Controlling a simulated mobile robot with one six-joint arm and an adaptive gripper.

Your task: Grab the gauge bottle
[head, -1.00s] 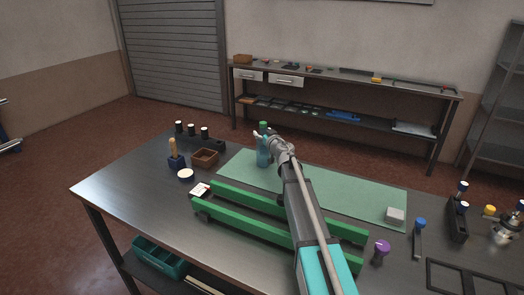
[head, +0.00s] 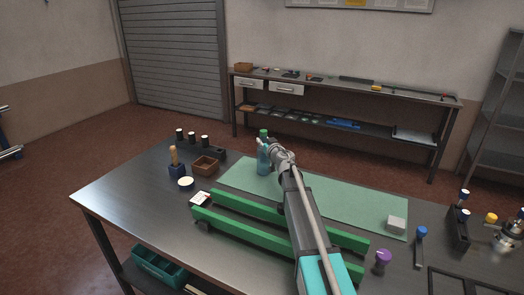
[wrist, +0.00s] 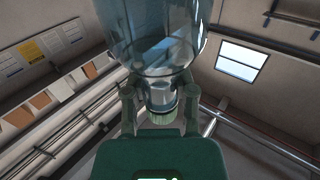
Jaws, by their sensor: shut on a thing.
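The gauge bottle (head: 263,161) has a see-through blue body and a green cap. In the head view it stands upright at the far left part of the green mat (head: 340,198). My gripper (head: 266,144) reaches it from the right and is shut on its upper part, below the cap. In the wrist view the clear blue bottle (wrist: 155,45) fills the top middle, and the fingers of my gripper (wrist: 160,92) lie on either side of its narrower part. My arm hides some of the mat; any small gap under the bottle cannot be told.
Two green rails (head: 275,236) lie in front of the mat under my arm. A brown box (head: 205,166), a blue holder (head: 177,170) and a white round dish (head: 186,183) stand to the left. A pale block (head: 396,224) sits on the mat's right end.

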